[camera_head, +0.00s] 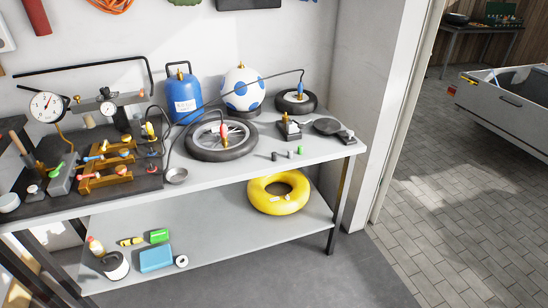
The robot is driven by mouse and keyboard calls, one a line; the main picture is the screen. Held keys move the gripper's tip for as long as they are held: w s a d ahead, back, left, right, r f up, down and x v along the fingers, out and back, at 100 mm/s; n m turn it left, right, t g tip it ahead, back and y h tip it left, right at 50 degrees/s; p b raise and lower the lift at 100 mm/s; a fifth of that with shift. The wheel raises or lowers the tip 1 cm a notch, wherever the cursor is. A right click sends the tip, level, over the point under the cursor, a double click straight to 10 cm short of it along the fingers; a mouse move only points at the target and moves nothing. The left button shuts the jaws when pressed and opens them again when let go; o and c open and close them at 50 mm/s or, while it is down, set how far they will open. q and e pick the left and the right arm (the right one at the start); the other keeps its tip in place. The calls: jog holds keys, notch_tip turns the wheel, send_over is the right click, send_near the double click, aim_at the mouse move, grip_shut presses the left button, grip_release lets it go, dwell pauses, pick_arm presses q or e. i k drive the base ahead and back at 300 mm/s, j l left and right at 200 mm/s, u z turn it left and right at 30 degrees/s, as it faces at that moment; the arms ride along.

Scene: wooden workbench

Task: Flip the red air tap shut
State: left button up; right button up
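A red hose end (224,139) stands by the spoked wheel (221,138) in the middle of the bench. Neither of my grippers is in view.
A pressure gauge (46,105) stands left of the rack. A yellow ring (262,196) lies on the lower shelf.

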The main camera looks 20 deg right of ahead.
aim_at(97, 174)
jog(key=i+j+u, duration=0.5)
jog(key=i+l, duration=0.2)
jog(key=l, duration=0.15)
jog(key=i+l, duration=0.45)
jog(key=l, duration=0.25)
jog(key=i+l, duration=0.25)
jog(key=l+u, duration=0.1)
jog(key=u, duration=1.75)
